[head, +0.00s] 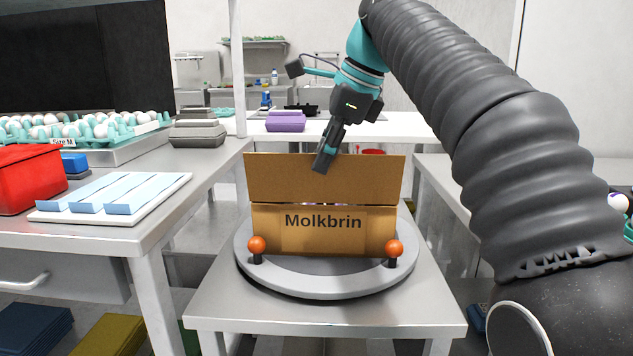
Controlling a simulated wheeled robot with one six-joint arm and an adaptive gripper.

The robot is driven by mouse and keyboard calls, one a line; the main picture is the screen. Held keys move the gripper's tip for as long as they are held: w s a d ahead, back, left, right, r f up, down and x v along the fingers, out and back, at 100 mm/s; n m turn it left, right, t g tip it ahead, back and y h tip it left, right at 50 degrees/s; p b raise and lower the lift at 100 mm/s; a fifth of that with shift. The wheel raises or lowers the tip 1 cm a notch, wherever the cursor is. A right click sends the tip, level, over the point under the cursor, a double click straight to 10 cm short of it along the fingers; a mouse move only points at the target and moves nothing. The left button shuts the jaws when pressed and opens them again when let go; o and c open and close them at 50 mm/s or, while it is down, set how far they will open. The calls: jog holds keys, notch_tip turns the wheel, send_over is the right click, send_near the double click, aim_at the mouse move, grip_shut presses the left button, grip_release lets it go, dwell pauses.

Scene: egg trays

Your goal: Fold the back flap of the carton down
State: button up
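The brown cardboard carton (265,230), printed "Molkbrin", sits on a round grey turntable (325,288). A wide plain flap (280,178) stands up along its top, above a thin dark gap over the printed wall. This flap hides the carton's opening and any flaps behind it, so I cannot tell how the back flap lies.
Two orange knobs (257,244) (394,249) stand on the turntable in front of the carton. The left table holds a red box (28,180), a white board with blue strips (150,190) and egg trays (90,150). A purple carton (285,121) is on the back counter.

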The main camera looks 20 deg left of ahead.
aim_at(323, 179)
jog(key=shift+b+x, duration=0.45)
jog(key=shift+x, duration=1.15)
grip_shut()
